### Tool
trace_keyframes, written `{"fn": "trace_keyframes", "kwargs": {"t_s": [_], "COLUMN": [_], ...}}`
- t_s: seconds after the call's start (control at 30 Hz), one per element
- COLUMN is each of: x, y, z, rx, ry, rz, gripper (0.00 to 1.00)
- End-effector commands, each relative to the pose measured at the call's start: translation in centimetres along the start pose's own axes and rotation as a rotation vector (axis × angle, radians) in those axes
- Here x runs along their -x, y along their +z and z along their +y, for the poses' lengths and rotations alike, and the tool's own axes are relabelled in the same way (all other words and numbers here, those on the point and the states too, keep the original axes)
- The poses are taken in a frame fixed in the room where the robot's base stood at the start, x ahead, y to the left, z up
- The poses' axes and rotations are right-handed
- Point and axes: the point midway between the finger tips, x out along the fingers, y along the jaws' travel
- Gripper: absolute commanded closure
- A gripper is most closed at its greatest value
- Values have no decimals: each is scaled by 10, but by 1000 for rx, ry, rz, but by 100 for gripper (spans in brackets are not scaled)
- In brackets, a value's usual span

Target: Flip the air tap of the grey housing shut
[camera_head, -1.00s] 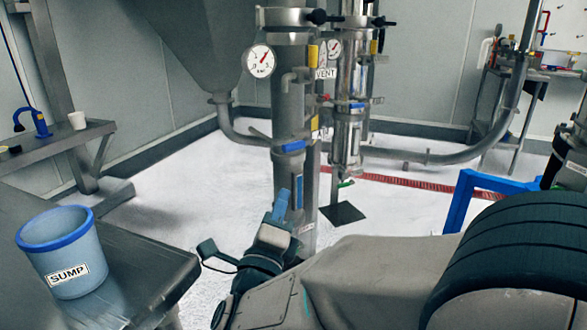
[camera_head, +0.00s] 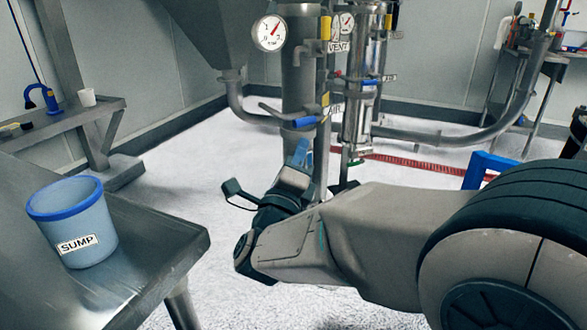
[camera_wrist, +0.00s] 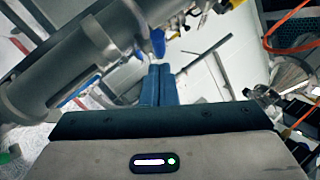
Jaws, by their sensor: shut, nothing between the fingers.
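The grey housing (camera_head: 300,85) is the duller upright cylinder, left of a polished one. Low on it, a blue tap handle (camera_head: 306,121) lies roughly level, near the AIR label (camera_head: 335,108). My gripper (camera_head: 300,147) is just below this handle, pointing up, with its blue fingers together and empty. In the wrist view the closed fingers (camera_wrist: 160,70) point up the picture, and a blue piece (camera_wrist: 158,42), probably the tap handle, is just beyond their tips. The grey housing (camera_wrist: 75,70) slants across the left. I cannot tell whether the fingers touch the handle.
The polished housing (camera_head: 360,80) stands close on the right, with a VENT label (camera_head: 339,47) between. A gauge (camera_head: 269,33) is on the left. A steel table (camera_head: 165,245) bearing a blue SUMP bucket (camera_head: 72,230) fills the lower left. A blue frame (camera_head: 487,168) stands right.

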Motion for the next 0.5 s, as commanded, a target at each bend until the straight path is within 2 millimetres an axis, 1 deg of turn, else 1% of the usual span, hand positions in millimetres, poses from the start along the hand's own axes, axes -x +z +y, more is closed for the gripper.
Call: {"fn": "trace_keyframes", "kwargs": {"t_s": [0.03,0.1,0.2,0.3,0.5], "x": [-8,-18,-27,-33,-34], "y": [0,0,-1,0,0], "z": [0,1,1,0,0], "rx": [0,1,2,2,2], "ry": [-1,-1,0,0,0], "rz": [2,1,1,0,0], "gripper": [100,100,100,100,100]}}
